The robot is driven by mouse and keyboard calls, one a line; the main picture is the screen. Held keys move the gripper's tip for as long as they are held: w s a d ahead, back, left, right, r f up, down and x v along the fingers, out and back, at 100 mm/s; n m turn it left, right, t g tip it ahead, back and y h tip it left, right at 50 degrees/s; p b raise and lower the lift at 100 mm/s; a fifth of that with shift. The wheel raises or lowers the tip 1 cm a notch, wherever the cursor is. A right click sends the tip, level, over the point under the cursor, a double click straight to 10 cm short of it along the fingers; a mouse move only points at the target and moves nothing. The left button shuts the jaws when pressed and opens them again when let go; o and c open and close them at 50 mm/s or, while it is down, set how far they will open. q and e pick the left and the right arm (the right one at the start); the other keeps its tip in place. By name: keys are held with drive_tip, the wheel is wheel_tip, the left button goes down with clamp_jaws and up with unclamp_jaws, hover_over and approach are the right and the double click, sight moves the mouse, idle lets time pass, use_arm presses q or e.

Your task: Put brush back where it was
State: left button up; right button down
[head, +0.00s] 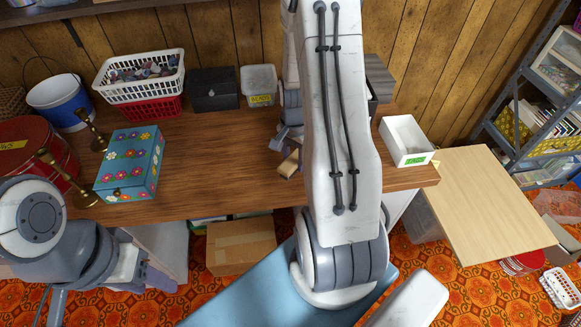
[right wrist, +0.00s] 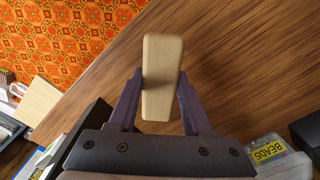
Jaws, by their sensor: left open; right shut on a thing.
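The brush shows as a pale wooden block (head: 288,164) over the brown wooden table, just left of my right arm. My right gripper (head: 290,150) is shut on it. In the right wrist view the brush (right wrist: 162,70) stands between the two dark fingers (right wrist: 160,95), its long side pointing away from the palm. Its bristles are not visible, and I cannot tell whether it touches the table. My left gripper (head: 155,274) is open and empty, low in front of the table's front left edge.
A flowered blue box (head: 131,163), brass candlesticks (head: 54,168), baskets (head: 140,78), a black box (head: 214,89) and a beads tub (head: 259,86) stand on the table's left and back. A white open box (head: 406,141) is at the right end. The table front between is clear.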

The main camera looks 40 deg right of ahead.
sight(290, 157)
drive_tip(key=shift+w+a+f, duration=0.15)
drive_tip(key=shift+w+f, duration=0.3)
drive_tip(key=shift+w, duration=0.1)
drive_tip(key=shift+f, duration=1.9)
drive_tip(key=shift+f, duration=0.15)
drive_tip(key=shift+c, duration=1.7)
unclamp_jaws()
wheel_tip(290, 157, up, 12)
drive_tip(key=shift+r, duration=0.25)
